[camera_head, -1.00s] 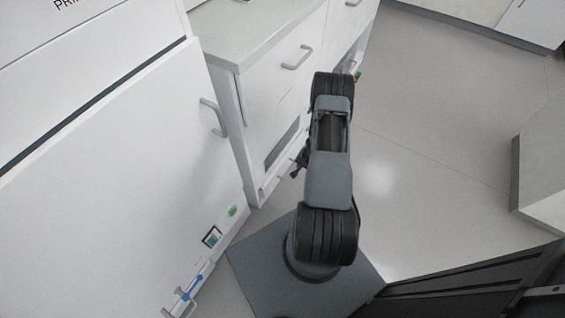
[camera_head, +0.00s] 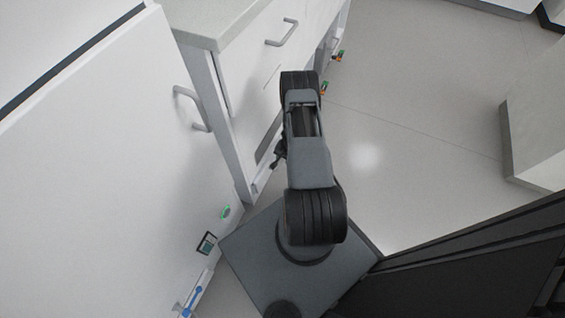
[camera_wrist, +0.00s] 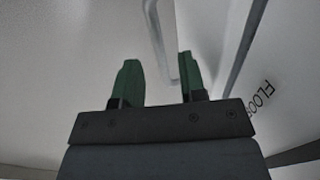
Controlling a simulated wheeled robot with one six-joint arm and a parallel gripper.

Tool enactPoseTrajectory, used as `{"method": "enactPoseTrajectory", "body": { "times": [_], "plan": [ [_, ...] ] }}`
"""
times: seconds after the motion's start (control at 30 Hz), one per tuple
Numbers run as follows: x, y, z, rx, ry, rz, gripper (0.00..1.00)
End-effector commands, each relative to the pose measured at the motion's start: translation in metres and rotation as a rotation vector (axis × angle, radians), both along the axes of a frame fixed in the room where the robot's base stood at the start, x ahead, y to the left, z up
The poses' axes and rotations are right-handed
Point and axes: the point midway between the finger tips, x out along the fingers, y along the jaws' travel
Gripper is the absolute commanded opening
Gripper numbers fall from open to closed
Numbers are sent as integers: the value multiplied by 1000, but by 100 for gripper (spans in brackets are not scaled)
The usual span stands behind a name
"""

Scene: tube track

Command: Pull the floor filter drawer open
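A white panel lettered FLOOR (camera_wrist: 262,97) shows on the right of the wrist view; the rest of its lettering is cut off or hidden. I take it for the floor filter drawer. A thin grey bar handle (camera_wrist: 155,38) comes down from the top edge and bends at its lower end between my gripper's (camera_wrist: 158,62) two green fingers. The fingers are apart, and I see no clear contact with the bar. In the head view my gripper (camera_head: 279,154) is a small dark shape beside the cabinet's lower front (camera_head: 263,178), mostly hidden by my arm.
A large white cabinet front with a grey handle (camera_head: 192,107) stands at left, with a small display (camera_head: 207,243) low down. An upper drawer handle (camera_head: 282,31) sits under the countertop (camera_head: 208,20). Open floor (camera_head: 400,170) lies right, before a pale block (camera_head: 535,120).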

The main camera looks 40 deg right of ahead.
Motion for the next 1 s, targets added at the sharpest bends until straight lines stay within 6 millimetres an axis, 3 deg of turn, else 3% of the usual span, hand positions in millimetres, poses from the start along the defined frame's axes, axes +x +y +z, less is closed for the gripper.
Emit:
{"method": "enactPoseTrajectory", "body": {
  "times": [0.2,0.6,1.0],
  "plan": [
    [3,1,-20,0,0,0,38],
    [3,1,-23,0,0,-2,38],
    [3,1,-23,0,0,-2,1]
  ]
}}
